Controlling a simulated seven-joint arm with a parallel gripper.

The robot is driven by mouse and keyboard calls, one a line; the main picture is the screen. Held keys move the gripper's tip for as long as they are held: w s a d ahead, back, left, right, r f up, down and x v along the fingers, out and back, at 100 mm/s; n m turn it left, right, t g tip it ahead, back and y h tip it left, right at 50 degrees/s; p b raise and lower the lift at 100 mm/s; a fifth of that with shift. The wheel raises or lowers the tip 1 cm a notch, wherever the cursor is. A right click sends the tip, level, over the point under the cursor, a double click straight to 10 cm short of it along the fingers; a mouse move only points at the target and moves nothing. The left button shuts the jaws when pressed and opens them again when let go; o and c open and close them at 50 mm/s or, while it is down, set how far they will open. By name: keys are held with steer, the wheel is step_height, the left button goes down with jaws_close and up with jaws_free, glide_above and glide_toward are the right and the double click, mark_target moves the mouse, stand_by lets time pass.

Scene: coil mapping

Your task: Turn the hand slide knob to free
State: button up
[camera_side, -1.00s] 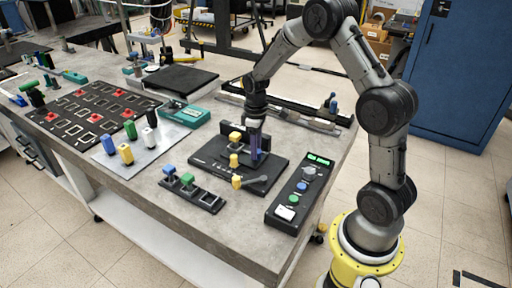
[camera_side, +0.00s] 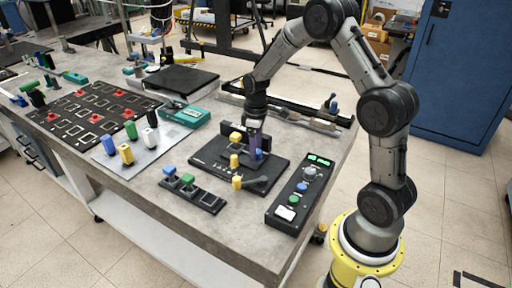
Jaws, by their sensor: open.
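A black fixture plate (camera_side: 215,160) lies on the bench and carries yellow knobs, a blue knob (camera_side: 259,155) and a grey lever (camera_side: 258,185) with a yellow end (camera_side: 237,183). One yellow knob (camera_side: 235,138) is at the back and another yellow knob (camera_side: 234,160) is in the middle. I cannot tell which of these is the hand slide knob. My gripper (camera_side: 252,147) points down over the fixture, just behind the middle yellow knob and beside the blue knob. It is open. Its fingertips are small and partly hidden, and contact cannot be made out.
A black control box (camera_side: 275,218) with green displays, a grey dial and buttons stands right of the fixture. A black strip (camera_side: 208,199) with blue and green blocks lies in front left. A metal plate (camera_side: 165,152) with coloured blocks and a slotted board (camera_side: 75,135) are further left.

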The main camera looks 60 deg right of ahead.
step_height(320, 180, up, 14)
stand_by(0.6)
steer(key=shift+f, duration=0.1)
